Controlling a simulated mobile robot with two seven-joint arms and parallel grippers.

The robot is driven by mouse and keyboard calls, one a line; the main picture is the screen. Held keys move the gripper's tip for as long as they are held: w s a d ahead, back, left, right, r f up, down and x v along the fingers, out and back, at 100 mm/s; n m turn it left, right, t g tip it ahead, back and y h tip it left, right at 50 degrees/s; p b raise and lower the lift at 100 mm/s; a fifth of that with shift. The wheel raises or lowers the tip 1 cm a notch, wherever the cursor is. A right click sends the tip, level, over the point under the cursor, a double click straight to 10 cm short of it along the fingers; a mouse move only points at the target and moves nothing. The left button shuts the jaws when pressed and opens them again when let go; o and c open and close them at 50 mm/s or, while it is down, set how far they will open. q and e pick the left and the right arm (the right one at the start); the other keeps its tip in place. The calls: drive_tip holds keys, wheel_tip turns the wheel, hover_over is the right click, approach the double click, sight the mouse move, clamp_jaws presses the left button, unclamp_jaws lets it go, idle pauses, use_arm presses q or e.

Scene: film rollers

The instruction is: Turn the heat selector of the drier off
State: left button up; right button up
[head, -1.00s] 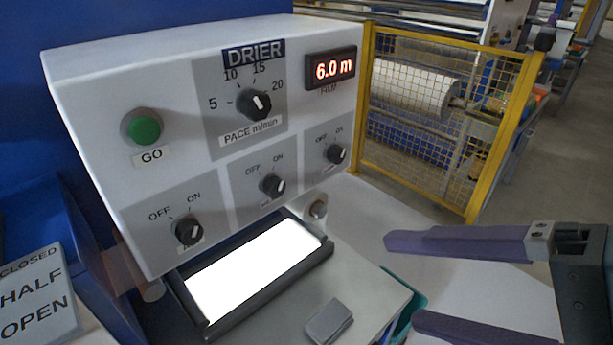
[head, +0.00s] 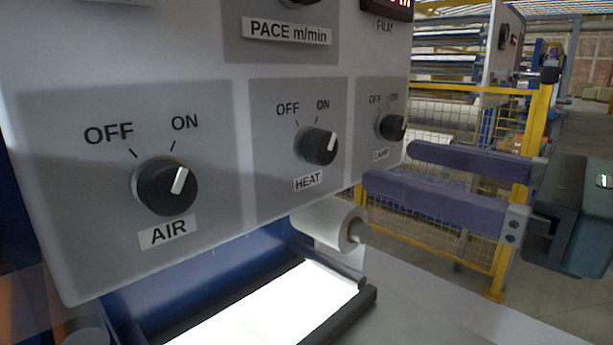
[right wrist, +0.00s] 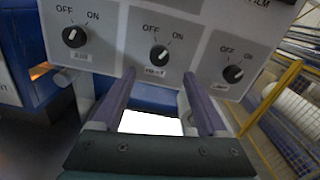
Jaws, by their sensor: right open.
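The heat selector (head: 317,146) is a round black knob with a white pointer on the drier's grey panel. Its pointer leans up and right, toward ON. A HEAT label sits below it, and OFF and ON above. In the right wrist view the heat knob (right wrist: 159,56) shows just beyond the gap between my fingertips. My right gripper (head: 390,166) has two purple fingers; it is open and empty. It is right of the heat knob in the head view and apart from it. The right gripper (right wrist: 159,74) also points at the panel in the wrist view. My left gripper is out of view.
The AIR knob (head: 167,186) is left of the heat knob and the lamp knob (head: 391,127) is right of it. Below the panel are a white roll (head: 328,222) and a bright lit plate (head: 275,305). A yellow mesh fence (head: 537,120) stands behind my right gripper.

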sight(330, 148)
drive_tip(key=x, duration=0.9)
drive_tip(key=shift+p, duration=0.35)
clamp_jaws()
